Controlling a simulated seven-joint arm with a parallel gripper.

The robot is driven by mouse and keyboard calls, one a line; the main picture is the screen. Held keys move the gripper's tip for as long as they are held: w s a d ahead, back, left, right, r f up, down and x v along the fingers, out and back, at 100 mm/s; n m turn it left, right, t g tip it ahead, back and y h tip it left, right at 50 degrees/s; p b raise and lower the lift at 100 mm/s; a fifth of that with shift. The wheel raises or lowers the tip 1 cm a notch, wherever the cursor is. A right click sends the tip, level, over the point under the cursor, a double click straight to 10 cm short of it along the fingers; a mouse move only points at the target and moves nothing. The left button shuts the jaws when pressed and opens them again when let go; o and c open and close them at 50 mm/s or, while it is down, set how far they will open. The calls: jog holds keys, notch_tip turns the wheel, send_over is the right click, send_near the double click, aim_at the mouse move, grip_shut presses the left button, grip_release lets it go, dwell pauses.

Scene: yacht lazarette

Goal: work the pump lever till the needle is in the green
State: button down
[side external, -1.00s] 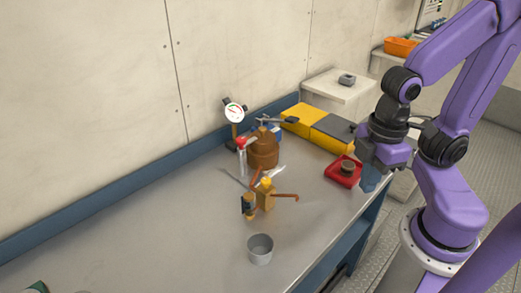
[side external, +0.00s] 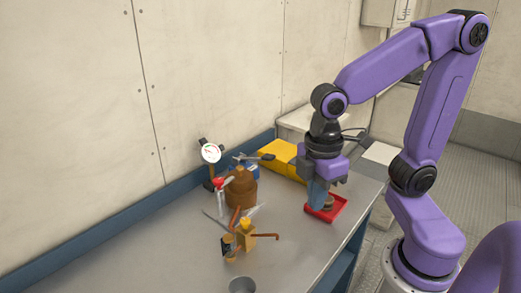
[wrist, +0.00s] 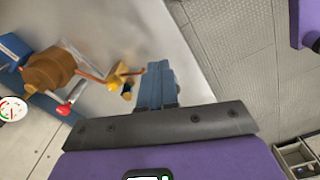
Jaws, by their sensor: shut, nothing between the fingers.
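The pump looks like a brown cylinder (side external: 241,188) near the back wall; in the wrist view it is at the upper left (wrist: 48,70). A rod with a red knob (side external: 218,181) stands beside it, and the knob also shows in the wrist view (wrist: 64,110). A bar with a dark grip (side external: 266,157) lies across its top. I cannot tell which is the pump lever. The round white gauge (side external: 210,153) has red and green marks; its needle is too small to read. My gripper (side external: 318,198) is shut and empty, right of the pump.
A yellow block (side external: 246,238) with a copper-coloured handle (side external: 267,237) and a grey cup (side external: 242,285) are nearer the front. A yellow case (side external: 278,158) lies behind. The left bench top is clear.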

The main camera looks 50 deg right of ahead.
jog(key=w+r+n, duration=0.1)
jog(key=w+r, duration=0.2)
jog(key=w, duration=0.7)
notch_tip(320, 180, up, 4)
jog(key=n+g, duration=0.2)
jog(key=n, duration=0.2)
send_over(269, 156)
jog(key=w, duration=0.3)
jog(key=shift+w+d+f, duration=0.1)
jog(key=shift+w+d, duration=0.05)
jog(key=s+f, duration=0.1)
jog(key=f, duration=0.8)
jog(key=s+f, duration=0.1)
jog(key=f, duration=0.3)
jog(key=shift+s+f, duration=0.35)
jog(key=shift+f, duration=0.05)
